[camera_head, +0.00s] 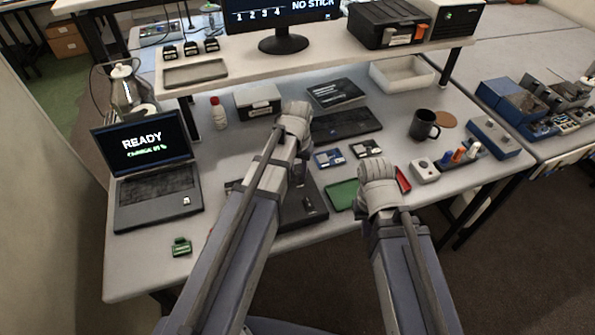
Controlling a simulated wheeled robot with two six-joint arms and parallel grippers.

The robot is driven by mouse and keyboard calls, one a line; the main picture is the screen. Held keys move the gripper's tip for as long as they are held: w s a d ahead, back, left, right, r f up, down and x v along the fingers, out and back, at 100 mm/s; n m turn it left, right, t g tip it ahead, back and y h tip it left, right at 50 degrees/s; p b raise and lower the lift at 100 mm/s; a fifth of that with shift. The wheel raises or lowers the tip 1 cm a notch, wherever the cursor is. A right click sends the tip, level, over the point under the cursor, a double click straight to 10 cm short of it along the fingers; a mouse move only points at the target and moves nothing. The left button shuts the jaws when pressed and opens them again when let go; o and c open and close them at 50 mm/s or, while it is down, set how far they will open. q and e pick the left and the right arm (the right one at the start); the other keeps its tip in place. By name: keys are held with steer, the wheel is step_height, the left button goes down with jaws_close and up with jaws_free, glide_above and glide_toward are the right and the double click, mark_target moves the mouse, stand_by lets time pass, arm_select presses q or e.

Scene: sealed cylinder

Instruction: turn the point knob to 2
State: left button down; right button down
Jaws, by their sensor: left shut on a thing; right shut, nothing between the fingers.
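My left gripper (293,122) is over the middle of the desk, left of the keyboard. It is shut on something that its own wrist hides. My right gripper (377,178) is shut and empty, between a green tray (342,194) and a red tray (403,180). A black device (308,206) stands below my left arm, partly covered by it. I cannot make out the point knob or its setting. The monitor (283,14) shows the figures 1 to 4 and "NO STICK". The laptop (150,170) shows "READY" and a smaller green line.
A keyboard (346,123), a mug (423,125) and a white box with a red button (425,171) lie to the right. A red-capped bottle (219,113) stands at the back left. A green clip (181,246) lies near the front edge. The front left desk is mostly clear.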

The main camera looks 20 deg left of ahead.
mark_target(298, 175)
arm_select(q)
steer(key=shift+m, duration=1.5)
steer(key=c, duration=0.6)
jaws_free()
step_height(298, 175, up, 8)
steer(key=p, duration=0.8)
steer(key=shift+f, duration=0.1)
